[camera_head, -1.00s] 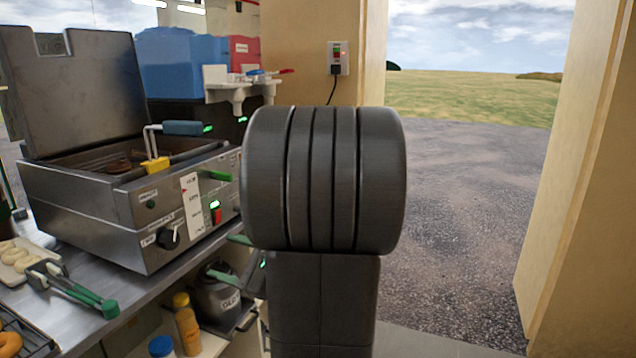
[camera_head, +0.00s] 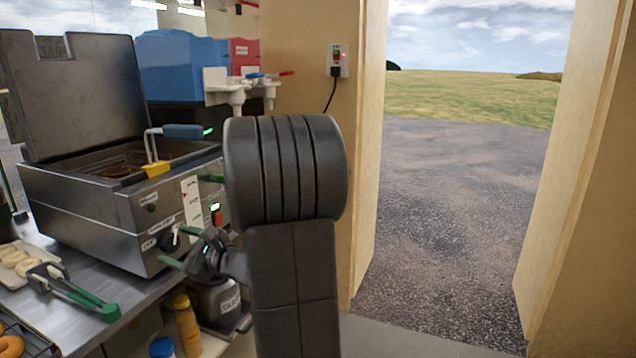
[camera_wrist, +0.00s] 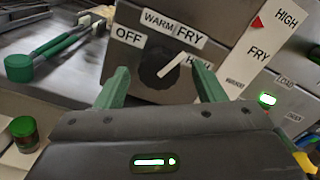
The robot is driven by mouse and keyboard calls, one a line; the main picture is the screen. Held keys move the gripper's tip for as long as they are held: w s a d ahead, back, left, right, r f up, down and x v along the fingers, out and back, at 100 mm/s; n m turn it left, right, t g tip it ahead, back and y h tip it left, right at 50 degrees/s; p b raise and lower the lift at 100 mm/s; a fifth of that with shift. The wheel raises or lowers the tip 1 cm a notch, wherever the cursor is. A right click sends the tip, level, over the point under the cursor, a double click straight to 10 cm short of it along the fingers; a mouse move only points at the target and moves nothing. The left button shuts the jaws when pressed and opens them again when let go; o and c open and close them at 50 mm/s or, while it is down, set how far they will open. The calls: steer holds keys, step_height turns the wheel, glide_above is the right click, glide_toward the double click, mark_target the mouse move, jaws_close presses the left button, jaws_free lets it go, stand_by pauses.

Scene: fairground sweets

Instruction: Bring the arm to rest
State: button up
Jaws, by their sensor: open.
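My gripper (camera_head: 174,247) is open and empty in front of the fryer (camera_head: 82,220), near its control knob. In the wrist view, its two green fingers (camera_wrist: 158,78) stand apart, one on each side of the black knob (camera_wrist: 160,64) as seen from there. Whether they touch the knob or front panel I cannot tell. The knob's white pointer slants up to the right, toward the FRY label. My dark arm covers part of the fryer's right side in the head view.
The fryer's lid (camera_head: 75,95) stands open. Green-handled tongs (camera_head: 75,292) lie on the steel counter (camera_head: 95,322) by pale dough rings (camera_head: 14,258). An orange bottle (camera_head: 187,325) and grey canister (camera_head: 218,303) stand below. The doorway (camera_head: 450,200) to the right is clear.

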steer(key=m+p, duration=0.3)
steer(key=p, duration=0.2)
steer(key=shift+r+m, duration=0.2)
steer(key=shift+m, duration=0.2)
steer(key=m+p, duration=0.4)
steer(key=p, duration=0.1)
steer(key=shift+p, duration=0.4)
steer(key=b+v, duration=0.1)
steer(key=v, duration=0.6)
steer(key=shift+d+f, duration=0.2)
steer(key=shift+d, duration=0.2)
steer(key=shift+s, duration=0.2)
